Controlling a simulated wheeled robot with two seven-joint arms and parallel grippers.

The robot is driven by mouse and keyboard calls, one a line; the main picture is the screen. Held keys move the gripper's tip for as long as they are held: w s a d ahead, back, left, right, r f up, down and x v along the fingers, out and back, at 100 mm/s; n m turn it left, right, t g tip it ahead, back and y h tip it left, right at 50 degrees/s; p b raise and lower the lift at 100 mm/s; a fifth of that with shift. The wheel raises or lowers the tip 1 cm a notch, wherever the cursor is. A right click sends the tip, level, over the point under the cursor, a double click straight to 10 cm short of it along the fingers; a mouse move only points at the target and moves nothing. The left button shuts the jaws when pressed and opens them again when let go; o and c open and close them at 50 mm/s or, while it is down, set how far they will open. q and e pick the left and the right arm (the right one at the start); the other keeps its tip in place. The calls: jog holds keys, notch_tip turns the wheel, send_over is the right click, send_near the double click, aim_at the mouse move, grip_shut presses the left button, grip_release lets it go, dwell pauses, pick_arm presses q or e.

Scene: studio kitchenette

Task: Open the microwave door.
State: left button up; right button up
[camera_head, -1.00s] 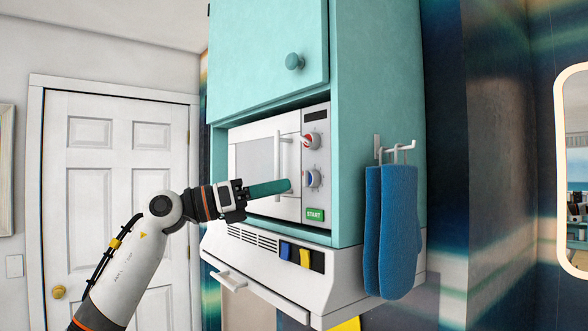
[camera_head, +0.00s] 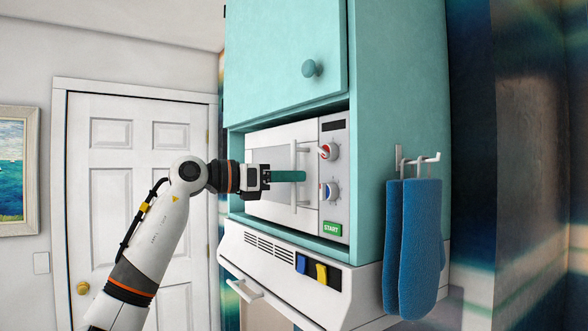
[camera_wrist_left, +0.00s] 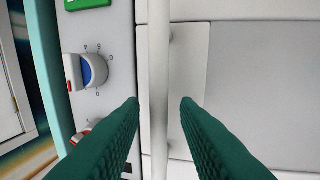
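The white microwave (camera_head: 262,140) sits in the teal cabinet with its door shut. Its vertical bar handle (camera_head: 293,158) is near the door's right edge. My left gripper (camera_head: 303,176) reaches the handle from the left, and one green finger crosses in front of the bar. In the left wrist view, the two green fingers (camera_wrist_left: 160,104) are apart, with the handle (camera_wrist_left: 158,60) running between them. Gaps show on both sides of the bar, and neither finger visibly touches it. My right gripper is not in view.
Two knobs (camera_head: 330,192) and a green START button (camera_head: 332,229) lie just right of the handle. The upper cabinet (camera_head: 285,50) overhangs the microwave. A white range hood (camera_head: 290,282) is below. Blue mitts (camera_head: 418,250) hang at right. Space before the door looks clear.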

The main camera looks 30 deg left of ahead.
pick_arm(q)
jog(key=shift+w+d, duration=0.4)
jog(key=shift+w, duration=0.1)
grip_shut()
